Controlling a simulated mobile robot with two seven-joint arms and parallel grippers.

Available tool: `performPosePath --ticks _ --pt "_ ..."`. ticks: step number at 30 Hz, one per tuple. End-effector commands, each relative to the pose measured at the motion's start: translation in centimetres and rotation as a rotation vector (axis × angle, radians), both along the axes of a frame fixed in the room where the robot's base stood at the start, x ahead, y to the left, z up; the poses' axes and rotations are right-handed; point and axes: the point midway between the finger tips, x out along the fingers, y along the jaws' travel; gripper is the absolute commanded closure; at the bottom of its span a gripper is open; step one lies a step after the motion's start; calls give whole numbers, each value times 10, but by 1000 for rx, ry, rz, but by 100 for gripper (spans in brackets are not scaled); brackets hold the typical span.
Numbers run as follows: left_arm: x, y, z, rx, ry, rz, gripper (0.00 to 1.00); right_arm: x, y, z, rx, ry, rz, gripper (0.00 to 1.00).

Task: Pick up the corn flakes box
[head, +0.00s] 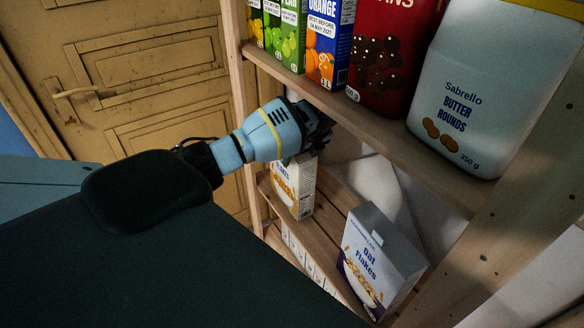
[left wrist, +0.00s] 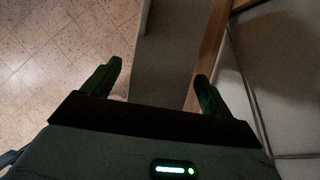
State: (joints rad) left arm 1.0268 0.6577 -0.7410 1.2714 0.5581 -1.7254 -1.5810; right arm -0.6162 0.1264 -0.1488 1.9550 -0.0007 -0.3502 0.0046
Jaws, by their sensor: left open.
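A pale box with a yellow flake picture (head: 293,190) stands on the lower shelf, directly below my left gripper in the head view. Its upper part and most of its name are hidden by the gripper, so I cannot fully read it as the corn flakes box. My left gripper (head: 316,130) is at the shelf opening, between the upper and lower boards. In the left wrist view its two fingers (left wrist: 154,84) are spread apart. A grey surface (left wrist: 163,50) shows beyond and between them; I cannot tell what it is. My right gripper is not in view.
An oat flakes box (head: 376,260) stands to the right on the lower shelf (head: 322,222). The upper shelf board (head: 390,125) runs close by my gripper and carries cartons, a dark red package (head: 392,45) and a butter rounds package (head: 480,95). A wooden upright (head: 240,95) stands left.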

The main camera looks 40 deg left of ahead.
Motion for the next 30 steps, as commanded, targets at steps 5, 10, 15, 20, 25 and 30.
performPosePath --ticks 5,10,15,20,25,30 --pt "1 5 1 0 -2 2 15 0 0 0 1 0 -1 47" --pt "8 29 -1 0 0 5 15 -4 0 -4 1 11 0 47" --pt "13 48 -13 -1 4 2 15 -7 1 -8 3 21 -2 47" --pt "15 53 -26 -1 0 0 15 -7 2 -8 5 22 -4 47" --pt "16 54 -27 -1 -2 -1 15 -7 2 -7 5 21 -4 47" --pt "16 54 -27 -1 -2 -1 21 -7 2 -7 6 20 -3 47"
